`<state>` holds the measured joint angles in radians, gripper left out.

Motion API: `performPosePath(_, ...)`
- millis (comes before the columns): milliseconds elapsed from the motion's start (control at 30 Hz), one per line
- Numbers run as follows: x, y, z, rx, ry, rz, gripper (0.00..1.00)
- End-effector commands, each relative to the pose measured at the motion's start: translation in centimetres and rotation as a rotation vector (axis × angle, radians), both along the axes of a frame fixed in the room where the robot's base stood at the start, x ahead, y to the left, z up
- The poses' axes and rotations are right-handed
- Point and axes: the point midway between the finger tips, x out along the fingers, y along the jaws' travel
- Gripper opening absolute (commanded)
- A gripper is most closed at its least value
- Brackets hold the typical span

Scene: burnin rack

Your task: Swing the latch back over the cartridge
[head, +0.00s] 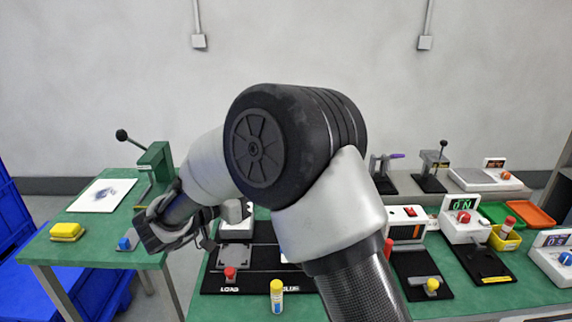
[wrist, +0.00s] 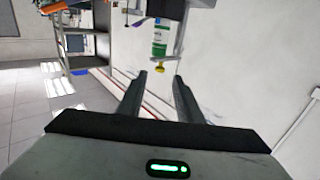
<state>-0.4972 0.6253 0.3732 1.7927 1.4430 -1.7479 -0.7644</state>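My gripper shows in the wrist view (wrist: 160,74) with its two fingers apart and nothing visibly held between them. Beyond the fingertips is a green-and-white cylinder (wrist: 160,38) with a yellow knob-like end; I cannot tell its distance or whether it is the cartridge. In the head view my gripper is at the left, over the edge of the left table, its fingertips unclear. A grey lever with a yellow knob (head: 432,285) lies on a black base at the right, well apart from my gripper; I cannot tell whether it is the latch. My arm hides the middle of the bench.
A black "LOAD" fixture (head: 252,284) with a red knob (head: 230,273) stands on the near bench. A yellow-capped cylinder (head: 277,297) stands at its front. A yellow block (head: 67,232) and a blue block (head: 128,240) sit on the left table (head: 92,248). Green and orange trays (head: 535,215) lie right.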

Motion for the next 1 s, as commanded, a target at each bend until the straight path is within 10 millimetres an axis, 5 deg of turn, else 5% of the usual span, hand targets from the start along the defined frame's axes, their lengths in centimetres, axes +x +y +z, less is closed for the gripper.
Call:
performPosePath(300,-3.8,3.9,0.0,0.0,-0.001,0.0,0.33)
performPosePath(733,-4.4,4.5,0.0,0.0,-0.001,-0.001,0.33)
performPosePath(867,-3.4,4.3,0.9,0.029,-0.021,0.038,0.33)
performPosePath(1000,0.7,3.9,4.6,0.141,-0.094,0.221,0.33)
